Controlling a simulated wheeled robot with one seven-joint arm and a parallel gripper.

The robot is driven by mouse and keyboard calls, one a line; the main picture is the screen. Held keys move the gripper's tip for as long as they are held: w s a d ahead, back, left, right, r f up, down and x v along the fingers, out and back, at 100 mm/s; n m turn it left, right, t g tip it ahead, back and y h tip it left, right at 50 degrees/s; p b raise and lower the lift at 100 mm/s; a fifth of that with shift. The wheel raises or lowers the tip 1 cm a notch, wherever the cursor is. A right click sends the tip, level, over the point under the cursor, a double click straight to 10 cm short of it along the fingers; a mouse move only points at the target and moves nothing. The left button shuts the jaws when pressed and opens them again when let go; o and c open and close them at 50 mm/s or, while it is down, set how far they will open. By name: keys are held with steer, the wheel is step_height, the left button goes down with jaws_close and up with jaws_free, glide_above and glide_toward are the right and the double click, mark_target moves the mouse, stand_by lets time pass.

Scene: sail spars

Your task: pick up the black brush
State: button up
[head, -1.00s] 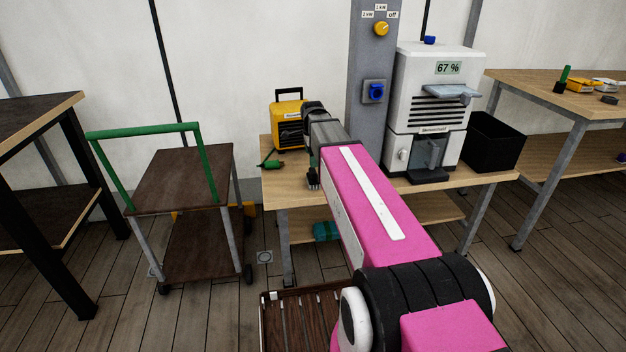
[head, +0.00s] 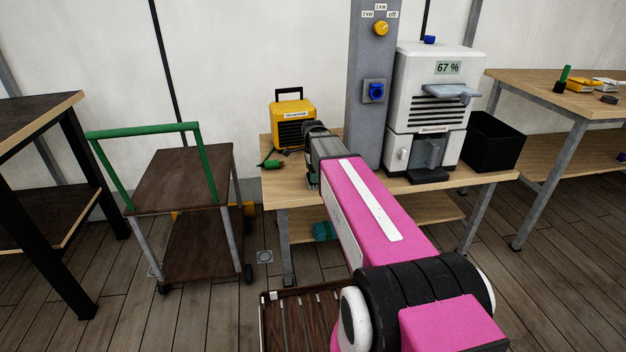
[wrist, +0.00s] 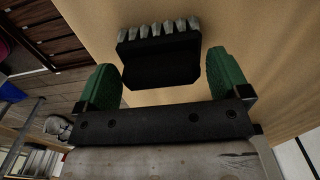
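The black brush (wrist: 160,62), a dark block with a row of grey bristles along its far edge, shows in the wrist view over the light wooden tabletop. My gripper (wrist: 162,66) has two green fingers, spread wide. The brush is between and slightly beyond the fingertips, with a visible gap on each side. I cannot tell the exact height of the fingers over the table.
A grey post (head: 366,120), a white dehumidifier (head: 432,110) and a black bin (head: 492,142) are to the right. A brown trolley (head: 182,175) stands left of the bench.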

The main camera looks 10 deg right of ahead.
steer(key=c, duration=0.7)
steer(key=shift+c, duration=0.2)
steer(key=shift+r, duration=0.1)
steer(key=shift+r, duration=0.5)
steer(key=r, duration=0.2)
steer(key=a+r, duration=0.1)
steer(key=shift+s+r, duration=0.3)
steer(key=shift+s, duration=0.1)
steer(key=s+a+r, duration=0.5)
steer(key=a+r, duration=0.1)
steer(key=a, duration=0.3)
steer(key=s+d+r+n, duration=0.2)
steer(key=d+n, duration=0.3)
steer(key=n, duration=0.4)
steer(key=s+d+r+n, duration=0.3)
steer(key=d+n, duration=0.2)
steer(key=n, duration=0.4)
steer(key=shift+s, duration=0.15)
